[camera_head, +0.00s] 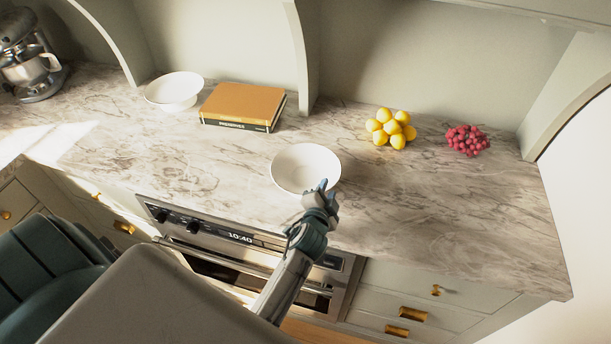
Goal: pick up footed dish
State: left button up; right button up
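A white round dish (305,168) stands upright on the marble counter, near its front edge. Its base is hidden from this angle. A second white dish (174,90) stands further back at the left and seems to narrow to a foot. I cannot tell for sure which is the footed dish. My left gripper (327,188) is at the near right rim of the front dish. It overlaps the rim in the picture, and I cannot tell whether it touches. The finger gap is too small to judge. My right gripper is not in view.
A brown book stack (243,104) lies behind the front dish. Yellow fruits (390,128) and a cluster of red berries (467,140) sit at the back right. A stand mixer (32,62) is at far left.

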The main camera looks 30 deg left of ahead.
aim_at(331, 183)
pick_arm(q)
jog(key=p+x, duration=0.1)
jog(key=x, duration=0.2)
jog(key=shift+w+d+r, duration=0.1)
jog(key=shift+w+d, duration=0.05)
jog(key=shift+w, duration=0.15)
jog(key=shift+w+f, duration=0.25)
jog(key=shift+w, duration=0.2)
jog(key=shift+s+r, duration=0.1)
jog(key=shift+s, duration=0.05)
grip_shut()
dwell(0.6)
